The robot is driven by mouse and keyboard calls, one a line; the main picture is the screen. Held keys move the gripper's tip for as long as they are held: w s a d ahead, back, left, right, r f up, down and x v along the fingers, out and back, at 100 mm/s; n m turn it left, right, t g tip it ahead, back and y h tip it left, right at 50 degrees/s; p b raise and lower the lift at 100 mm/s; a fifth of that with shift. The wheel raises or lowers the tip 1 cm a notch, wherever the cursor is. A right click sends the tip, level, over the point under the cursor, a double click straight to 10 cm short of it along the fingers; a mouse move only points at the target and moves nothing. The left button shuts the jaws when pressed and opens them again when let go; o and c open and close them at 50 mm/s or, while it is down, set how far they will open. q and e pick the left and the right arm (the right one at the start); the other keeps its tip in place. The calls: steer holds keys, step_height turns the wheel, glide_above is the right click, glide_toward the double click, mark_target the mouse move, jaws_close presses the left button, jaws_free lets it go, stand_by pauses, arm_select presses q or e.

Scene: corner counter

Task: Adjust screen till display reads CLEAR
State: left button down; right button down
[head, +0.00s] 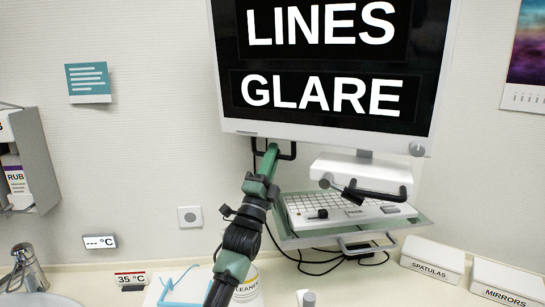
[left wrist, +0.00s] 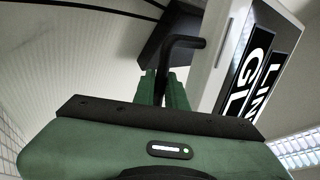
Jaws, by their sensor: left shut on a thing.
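The screen (head: 240,126) is a white-framed monitor on the wall, cut off by the top of the head view. Its black display (head: 320,62) reads LINES above GLARE in white letters. A black bar handle (head: 292,151) hangs under the screen's lower left edge. My left gripper (head: 268,161), green, reaches up from below and is shut on this handle. In the left wrist view the green fingers (left wrist: 165,88) close around the bent black handle (left wrist: 186,42), with the screen's side beside them. My right gripper is not in view.
Below the screen are a white mount with a black handle (head: 378,196) and a keyboard (head: 340,213) on a tray, with cables hanging. White boxes labelled SPATULAS (head: 432,258) and MIRRORS (head: 506,281) stand at right. A tap (head: 25,266) and a bottle rack (head: 35,160) are at left.

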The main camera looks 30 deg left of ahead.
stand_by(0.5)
arm_select(q)
steer(key=w+b, duration=0.2)
steer(key=w, duration=0.1)
steer(key=shift+a+r, duration=0.15)
steer(key=shift+r, duration=0.05)
steer(key=c, duration=1.5)
jaws_free()
steer(key=shift+o, duration=0.2)
steer(key=b+v, duration=0.1)
steer(key=v, duration=0.6)
steer(key=shift+s+f, duration=0.25)
steer(key=shift+s, duration=0.1)
